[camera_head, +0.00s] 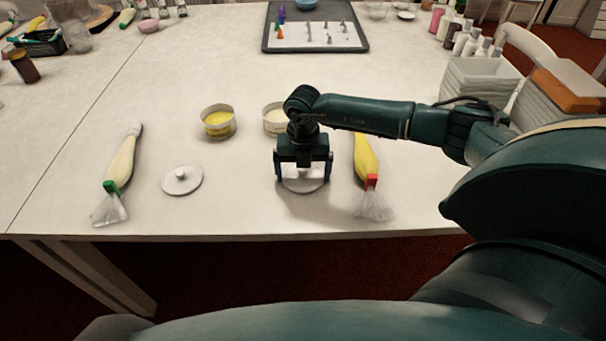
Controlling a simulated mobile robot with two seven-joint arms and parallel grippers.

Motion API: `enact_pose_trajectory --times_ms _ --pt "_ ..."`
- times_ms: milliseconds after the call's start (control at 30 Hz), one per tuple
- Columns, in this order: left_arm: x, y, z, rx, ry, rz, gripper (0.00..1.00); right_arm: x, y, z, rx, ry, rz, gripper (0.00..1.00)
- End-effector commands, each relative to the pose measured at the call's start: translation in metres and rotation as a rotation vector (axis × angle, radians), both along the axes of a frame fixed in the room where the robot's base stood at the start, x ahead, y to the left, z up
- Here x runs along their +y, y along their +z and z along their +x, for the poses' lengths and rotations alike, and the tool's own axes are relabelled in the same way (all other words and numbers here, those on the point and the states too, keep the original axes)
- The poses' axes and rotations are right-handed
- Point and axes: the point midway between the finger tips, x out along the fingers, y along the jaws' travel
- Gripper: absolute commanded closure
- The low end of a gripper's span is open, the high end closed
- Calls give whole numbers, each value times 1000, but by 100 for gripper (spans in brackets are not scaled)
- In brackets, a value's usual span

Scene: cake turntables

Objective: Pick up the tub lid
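A round white lid (190,187) with a small knob lies flat on the table between the two piping bags. A second white lid (303,186) lies to its right, directly under my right gripper (303,176). That gripper points down with its fingers spread apart, one toward each side of the lid's middle. The knob area is partly hidden, and I cannot tell whether the fingers touch the lid. A tub with yellow contents (217,122) and a tub with pale contents (272,120) stand open behind the lids. My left gripper is not in view.
A pale piping bag (123,163) lies at left, a yellow one (366,160) close right of my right gripper. A dark tray (315,47) with small pieces lies at the back. White containers (478,85) stand at right. The table's front edge is near.

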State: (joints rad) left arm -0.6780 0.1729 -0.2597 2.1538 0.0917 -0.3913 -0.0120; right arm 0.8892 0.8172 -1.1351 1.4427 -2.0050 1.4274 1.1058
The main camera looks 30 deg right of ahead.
Motion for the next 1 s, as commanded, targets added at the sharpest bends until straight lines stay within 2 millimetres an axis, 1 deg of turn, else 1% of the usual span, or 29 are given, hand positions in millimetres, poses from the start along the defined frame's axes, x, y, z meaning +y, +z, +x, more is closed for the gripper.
enact_pose_trajectory --times_ms 33,100,133,333,433,567,700,800,933,1000 --pt "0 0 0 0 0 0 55 0 0 0 0 0 0 21" --pt "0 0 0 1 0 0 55 0 0 0 0 0 0 27" --pt "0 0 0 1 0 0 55 0 0 0 0 0 0 28" --pt "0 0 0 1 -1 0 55 0 1 0 -1 0 0 28" --pt "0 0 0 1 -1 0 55 0 9 1 -2 0 1 28" --pt "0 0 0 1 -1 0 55 0 32 1 -5 2 0 28" --pt "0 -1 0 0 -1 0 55 0 61 1 -5 1 0 28" --pt "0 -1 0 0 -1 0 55 0 79 1 -4 1 1 28" --pt "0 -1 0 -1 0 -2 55 1 95 0 -4 31 0 28" --pt "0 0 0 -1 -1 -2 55 4 100 -1 -4 104 0 28"
